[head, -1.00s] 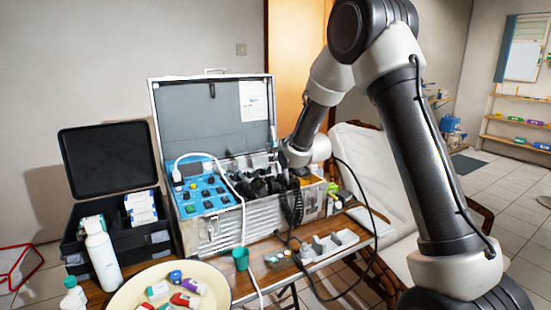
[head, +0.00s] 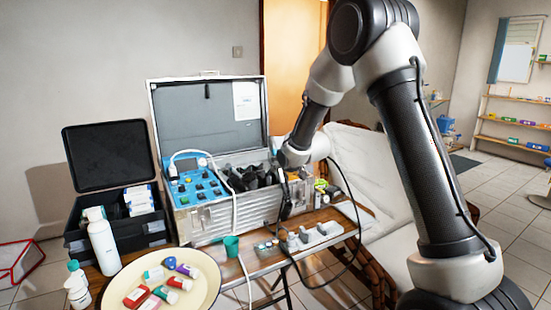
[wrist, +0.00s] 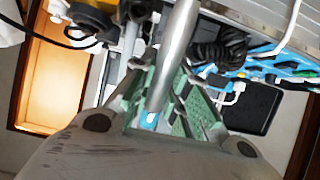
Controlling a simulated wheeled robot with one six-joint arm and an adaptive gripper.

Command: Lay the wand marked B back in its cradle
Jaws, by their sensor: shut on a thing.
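A silver metal wand (wrist: 178,50) shows in the wrist view, with a small light blue part near its lower end. My gripper (wrist: 165,85) is shut on it between green-lined fingers; no letter can be read on it. In the head view my gripper (head: 285,203) is dark and hangs at the front right of the open metal case (head: 222,222). The wand can hardly be made out there. A pale grey holder (head: 322,231) with raised parts, perhaps the cradle, lies on the table just right of and below my gripper. Its marks are too small to read.
The case holds a blue control panel (head: 198,188) and dark coiled hoses. A black cable loops by the table's right side, near a pale reclining chair (head: 365,170).

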